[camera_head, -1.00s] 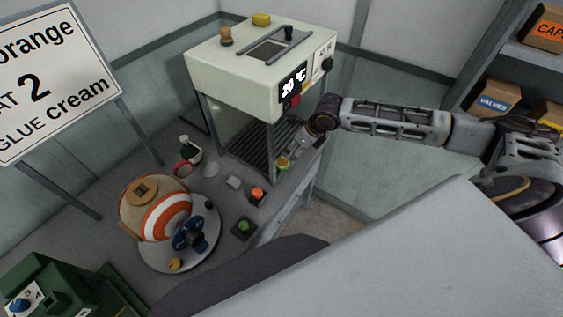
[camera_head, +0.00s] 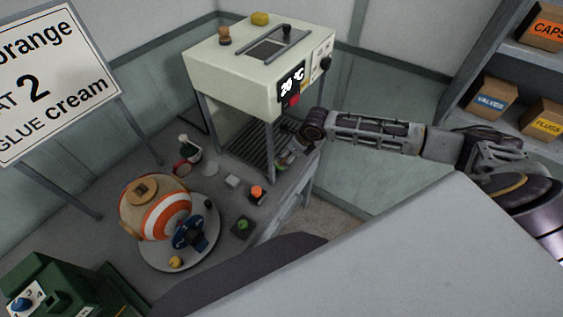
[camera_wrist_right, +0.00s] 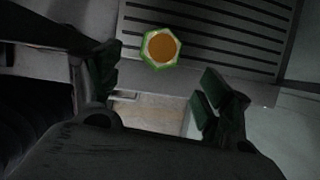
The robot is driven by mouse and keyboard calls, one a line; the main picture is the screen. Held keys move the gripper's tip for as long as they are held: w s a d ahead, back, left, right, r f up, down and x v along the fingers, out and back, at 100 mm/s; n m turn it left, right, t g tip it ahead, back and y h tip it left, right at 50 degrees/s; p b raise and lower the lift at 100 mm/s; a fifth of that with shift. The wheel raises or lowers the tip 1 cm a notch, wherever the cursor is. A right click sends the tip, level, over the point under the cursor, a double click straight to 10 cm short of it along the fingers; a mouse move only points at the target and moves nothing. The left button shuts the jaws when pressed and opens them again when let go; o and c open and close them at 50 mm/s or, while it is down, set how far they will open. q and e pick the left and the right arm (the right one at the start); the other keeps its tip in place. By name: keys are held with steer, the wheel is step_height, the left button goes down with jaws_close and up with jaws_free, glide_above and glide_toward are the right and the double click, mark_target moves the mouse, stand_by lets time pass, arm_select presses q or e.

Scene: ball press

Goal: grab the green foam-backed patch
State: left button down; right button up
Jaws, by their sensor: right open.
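The green foam-backed patch (camera_wrist_right: 161,48) shows in the right wrist view as a small hexagon with a green rim and an orange-brown middle. It lies at the near edge of the slatted grille (camera_wrist_right: 205,35). My right gripper (camera_wrist_right: 157,88) is open and empty, its dark green pads apart. The patch is just beyond the fingertips, roughly between their lines, and is not touched. In the head view my right gripper (camera_head: 287,152) is at the press's front opening, low beside a front leg; I cannot make out the patch clearly there. My left gripper is not in view.
The cream press (camera_head: 240,75) stands on legs over the grille (camera_head: 255,145), close to my right gripper. An orange button (camera_head: 257,192) and a green button (camera_head: 243,224) are on the bench. A striped ball (camera_head: 165,220) sits on a round plate at left.

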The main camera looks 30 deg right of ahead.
mark_target(282, 162)
steer(key=shift+x, duration=1)
steer(key=shift+f, duration=0.15)
steer(key=shift+p+x, duration=0.5)
steer(key=shift+x, duration=2)
steer(key=shift+s, duration=0.15)
steer(key=c, duration=0.9)
steer(key=shift+c, duration=0.2)
